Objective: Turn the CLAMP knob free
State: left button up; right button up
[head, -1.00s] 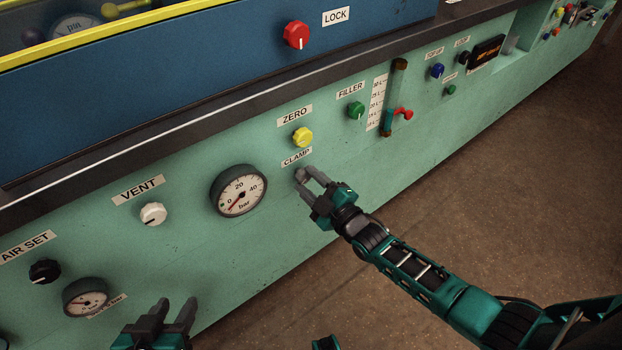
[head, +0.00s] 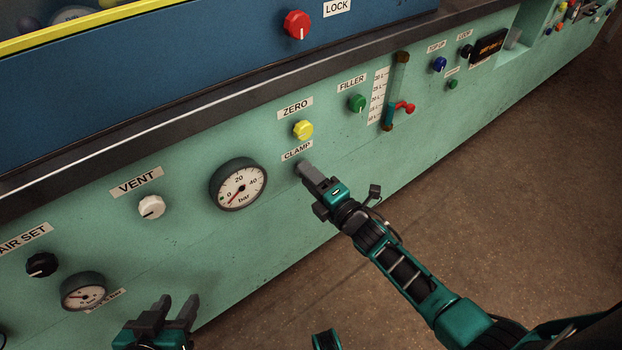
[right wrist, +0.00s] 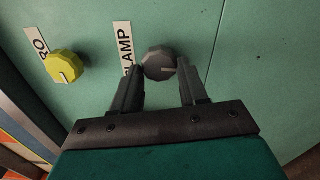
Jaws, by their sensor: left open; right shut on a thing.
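The CLAMP knob (right wrist: 158,63) is a round grey knob with a pale pointer line, beside its CLAMP label (right wrist: 126,60) in the right wrist view. In the head view it is mostly hidden behind my right fingers, just below the CLAMP label (head: 297,150). My right gripper (right wrist: 163,70) is shut on the knob, with one finger on each side of it. It also shows in the head view (head: 305,170). My left gripper (head: 178,308) is open and empty at the bottom left, apart from the panel's controls.
The yellow ZERO knob (head: 303,130) sits close above the CLAMP label. The bar gauge (head: 238,184) and white VENT knob (head: 151,207) are to the left. The green FILLER knob (head: 357,102) and a red-handled valve (head: 404,107) are to the right. The floor (head: 480,210) is clear.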

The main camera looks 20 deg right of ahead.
pick_arm(q)
jog(key=shift+f, duration=0.15)
pick_arm(e)
jog(key=shift+n, duration=0.4)
pick_arm(q)
jog(key=shift+w+d+r, duration=0.15)
jog(key=shift+r, duration=0.1)
pick_arm(e)
jog(key=o, duration=1.1)
jog(key=shift+c, duration=0.2)
pick_arm(q)
jog(key=shift+f, duration=0.15)
pick_arm(e)
jog(key=shift+s, duration=0.1)
pick_arm(q)
jog(key=shift+s+a+r+p, duration=0.25)
jog(key=shift+a+r+p, duration=0.35)
jog(key=shift+p, duration=0.65)
pick_arm(e)
jog(key=v, duration=1.2)
jog(key=shift+s+d, duration=0.2)
jog(key=shift+s, duration=0.15)
pick_arm(q)
jog(key=shift+d, duration=0.1)
